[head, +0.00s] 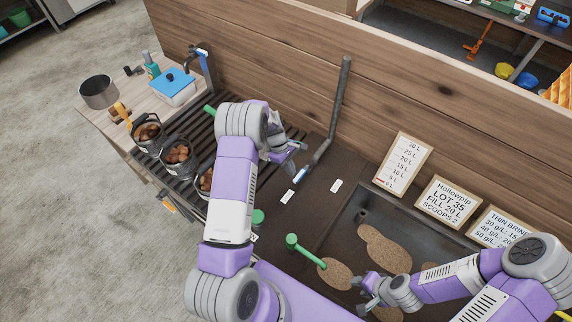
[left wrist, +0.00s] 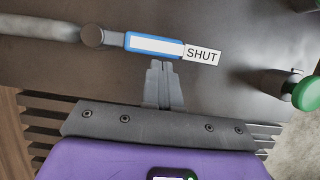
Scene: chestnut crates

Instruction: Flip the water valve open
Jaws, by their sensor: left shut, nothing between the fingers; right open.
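The water valve's blue lever (head: 300,175) with a pale face sits at the lower end of a grey pipe (head: 343,90). In the left wrist view the lever (left wrist: 155,46) points at a white label (left wrist: 202,56) reading SHUT, its tip at the label's edge. A second small white label (head: 336,186) lies to its right in the head view, too small to read. My left gripper (left wrist: 160,66) is shut and empty, its fingertips close beside the lever's long side; whether they touch is unclear. My right gripper (head: 364,290) is open at lower right, away from the valve.
Pots of chestnuts (head: 178,153) stand on a slatted rack at left. A green-knobbed handle (head: 306,249) and a green-capped post (head: 258,217) rise near my left arm. A sunken basin with brown patches (head: 385,250) lies at right. A wooden wall (head: 270,55) bounds the back.

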